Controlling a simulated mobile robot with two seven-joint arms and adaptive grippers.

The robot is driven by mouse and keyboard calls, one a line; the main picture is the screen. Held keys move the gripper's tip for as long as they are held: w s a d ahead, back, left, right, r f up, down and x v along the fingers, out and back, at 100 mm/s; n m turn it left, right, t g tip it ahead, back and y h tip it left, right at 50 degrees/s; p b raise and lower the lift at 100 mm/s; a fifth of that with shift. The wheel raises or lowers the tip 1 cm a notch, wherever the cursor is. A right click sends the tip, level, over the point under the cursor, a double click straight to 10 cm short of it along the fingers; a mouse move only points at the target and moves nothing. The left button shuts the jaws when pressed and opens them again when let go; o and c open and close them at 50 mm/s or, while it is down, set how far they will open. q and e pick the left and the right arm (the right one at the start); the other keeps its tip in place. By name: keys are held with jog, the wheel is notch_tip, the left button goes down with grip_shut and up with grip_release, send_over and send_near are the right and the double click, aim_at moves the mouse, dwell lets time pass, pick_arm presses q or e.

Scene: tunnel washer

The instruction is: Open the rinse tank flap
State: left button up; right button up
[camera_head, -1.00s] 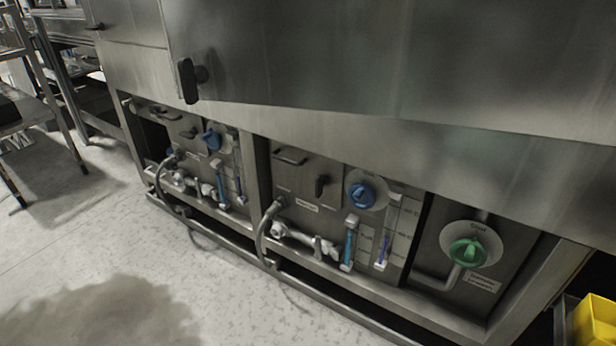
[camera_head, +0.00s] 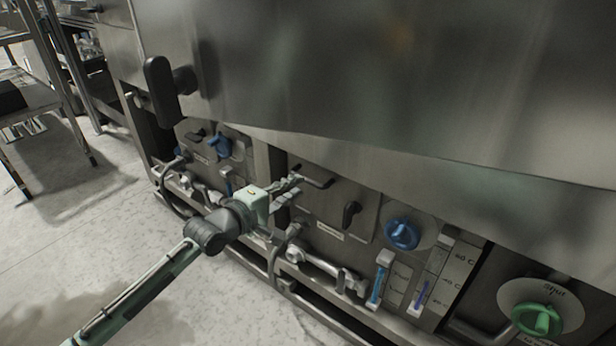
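A grey steel flap (camera_head: 335,208) with a dark bar handle (camera_head: 312,174) along its top sits in the middle of the machine's lower front. It looks closed. Its label is too small to read, so I cannot tell if it names the rinse tank. A similar flap (camera_head: 193,141) with a dark handle is further left. My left gripper (camera_head: 292,188) is just left of the middle flap's handle, fingers pointing at it. Its two fingers look apart, with nothing seen between them. I cannot tell whether they touch the handle. My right gripper is not in view.
A blue knob (camera_head: 402,233) and a green knob (camera_head: 537,319) are to the right. Pipes and a grey hose (camera_head: 281,240) run below the flap. A black door handle (camera_head: 163,90) juts out above. A rack (camera_head: 38,95) stands at left; the floor in front is clear.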

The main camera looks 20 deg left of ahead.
aim_at(307, 182)
pick_arm(q)
jog(key=x, duration=0.6)
jog(key=shift+b, duration=0.3)
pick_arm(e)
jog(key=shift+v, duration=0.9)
pick_arm(q)
jog(key=shift+c, duration=0.4)
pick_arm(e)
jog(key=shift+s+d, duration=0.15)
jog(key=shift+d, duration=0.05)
pick_arm(q)
grip_shut()
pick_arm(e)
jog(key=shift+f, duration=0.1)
